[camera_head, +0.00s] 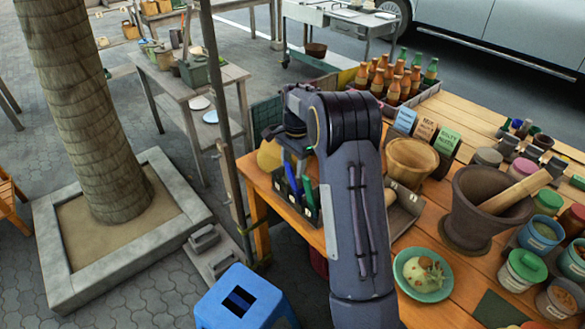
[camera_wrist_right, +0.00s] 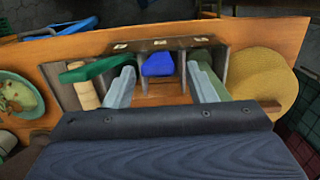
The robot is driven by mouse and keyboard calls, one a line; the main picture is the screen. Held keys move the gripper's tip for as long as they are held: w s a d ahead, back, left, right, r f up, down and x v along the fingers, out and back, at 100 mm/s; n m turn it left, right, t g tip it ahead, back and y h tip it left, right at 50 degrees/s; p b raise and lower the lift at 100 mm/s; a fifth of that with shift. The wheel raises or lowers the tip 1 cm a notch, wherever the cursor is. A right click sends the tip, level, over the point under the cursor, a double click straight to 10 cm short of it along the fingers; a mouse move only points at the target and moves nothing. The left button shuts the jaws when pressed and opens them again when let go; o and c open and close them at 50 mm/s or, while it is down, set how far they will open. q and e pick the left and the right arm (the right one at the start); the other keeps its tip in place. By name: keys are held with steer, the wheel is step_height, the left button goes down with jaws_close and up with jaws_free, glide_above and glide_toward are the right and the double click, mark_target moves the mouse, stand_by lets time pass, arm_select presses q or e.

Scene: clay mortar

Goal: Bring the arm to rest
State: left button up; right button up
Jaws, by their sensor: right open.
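My right arm (camera_head: 352,190) reaches up from the bottom of the head view over the left end of the wooden table. Its gripper is mostly hidden behind the wrist there. In the right wrist view the right gripper (camera_wrist_right: 164,86) is open, its two pale fingers apart above a dark compartmented caddy (camera_wrist_right: 180,42). A blue handle (camera_wrist_right: 158,64) shows between and beyond the fingertips; I cannot tell whether anything touches it. A green handle (camera_wrist_right: 95,68) lies left of the fingers. The caddy (camera_head: 292,196) also shows in the head view. My left gripper is not in view.
A stone mortar (camera_head: 462,225) with a wooden pestle (camera_head: 515,190), a wooden bowl (camera_head: 411,160), a teal plate (camera_head: 405,283) and several jars crowd the table. Bottles in a crate (camera_head: 425,98) stand behind. A blue stool (camera_head: 240,290) stands by the table's left edge.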

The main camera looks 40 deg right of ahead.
steer(key=s+a+r+n+t+y, duration=0.2)
steer(key=s+a+r+n, duration=0.2)
steer(key=s+r, duration=0.6)
steer(key=s+a+f+n+t, duration=0.1)
steer(key=s+a+n+t, duration=0.2)
steer(key=s+a+n, duration=0.8)
steer(key=s+a, duration=0.5)
steer(key=s, duration=0.4)
steer(key=shift+s+a+f+t+y, duration=0.15)
steer(key=shift+s+a+t+y, duration=0.1)
steer(key=shift+a+t+y, duration=0.15)
